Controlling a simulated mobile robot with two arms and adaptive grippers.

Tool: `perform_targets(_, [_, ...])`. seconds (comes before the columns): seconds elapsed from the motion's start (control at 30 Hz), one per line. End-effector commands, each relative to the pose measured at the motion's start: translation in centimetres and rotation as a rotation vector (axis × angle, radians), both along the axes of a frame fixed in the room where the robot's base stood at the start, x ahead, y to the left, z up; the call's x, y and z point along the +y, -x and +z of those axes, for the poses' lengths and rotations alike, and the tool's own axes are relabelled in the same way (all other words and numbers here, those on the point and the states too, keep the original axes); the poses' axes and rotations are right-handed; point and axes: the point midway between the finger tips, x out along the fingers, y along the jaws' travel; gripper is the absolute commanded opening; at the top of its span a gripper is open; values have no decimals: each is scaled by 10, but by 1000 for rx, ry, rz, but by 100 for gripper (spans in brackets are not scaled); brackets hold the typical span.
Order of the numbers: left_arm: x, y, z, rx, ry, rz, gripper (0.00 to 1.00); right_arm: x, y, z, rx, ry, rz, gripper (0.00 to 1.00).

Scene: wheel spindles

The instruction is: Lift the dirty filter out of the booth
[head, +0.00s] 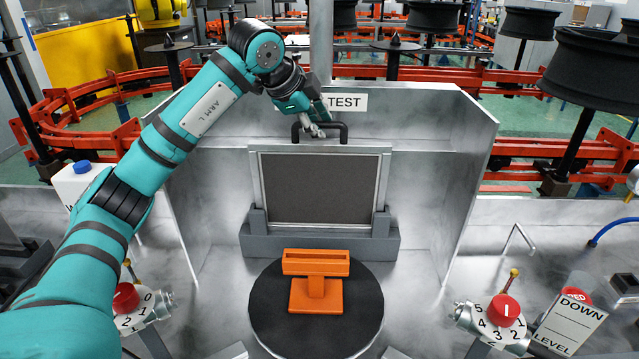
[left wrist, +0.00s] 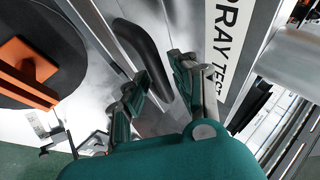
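The dirty filter (head: 320,188) is a dark grey-brown panel in a light metal frame. It stands upright in a grey holder (head: 320,241) at the back of the metal booth (head: 420,190). Its black handle (head: 344,131) sticks up from the top edge and also shows in the left wrist view (left wrist: 138,45). My left gripper (head: 316,131) is at the handle, coming from above and left. In the left wrist view its two fingers (left wrist: 163,90) are apart, with the handle between or just beyond them; contact cannot be told. My right gripper is not in view.
An orange stand (head: 316,292) sits on a black round turntable (head: 270,318) in front of the filter. A "TEST" sign (head: 346,102) is on the booth's back wall. Red knobs (head: 504,310) flank the booth front. Dark wheels on spindles (head: 595,65) stand behind at right.

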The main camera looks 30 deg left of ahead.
Motion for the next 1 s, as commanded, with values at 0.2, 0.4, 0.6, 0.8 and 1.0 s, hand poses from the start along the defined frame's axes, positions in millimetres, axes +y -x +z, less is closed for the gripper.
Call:
perform_targets(0.2, [-2, -7, -9, -1, -1, 0, 27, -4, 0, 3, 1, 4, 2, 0])
perform_targets(0.4, [-2, -7, -9, -1, 0, -1, 19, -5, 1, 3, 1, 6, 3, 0])
perform_targets(0.6, [-1, -7, -9, -1, -1, 0, 0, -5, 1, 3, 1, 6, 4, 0])
perform_targets(0.8, [-2, -7, -9, -1, -1, 0, 0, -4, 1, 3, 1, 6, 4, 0])
perform_targets(1.0, [-1, -7, -7, -5, -1, -1, 0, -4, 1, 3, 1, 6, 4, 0])
